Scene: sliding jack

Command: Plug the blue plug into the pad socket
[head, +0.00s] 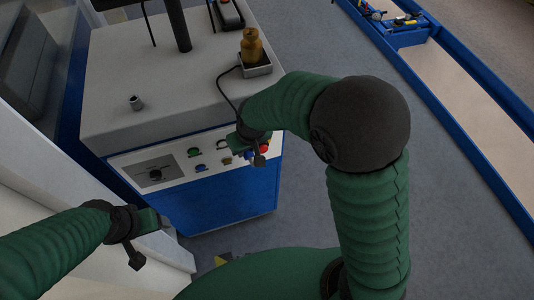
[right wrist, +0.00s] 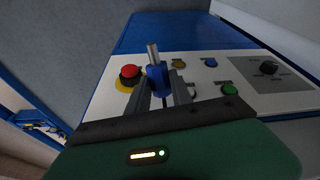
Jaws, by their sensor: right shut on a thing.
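The blue plug (right wrist: 157,80) stands between the fingers of my right gripper (right wrist: 161,88) in the right wrist view, its bare metal tip pointing away from the hand. My right gripper (head: 245,148) is shut on it in front of the cabinet's control panel; in the head view the plug is mostly hidden by the hand. I cannot tell for certain which fitting is the pad socket, or whether the plug touches the panel. My left gripper (head: 148,232) is low at the left, apart from the cabinet; its fingers do not show clearly.
The white panel (head: 130,163) carries a red button (right wrist: 130,72), a green knob (right wrist: 229,89), a blue fitting (right wrist: 210,62) and a black dial (right wrist: 268,67). A black cable hangs over the edge.

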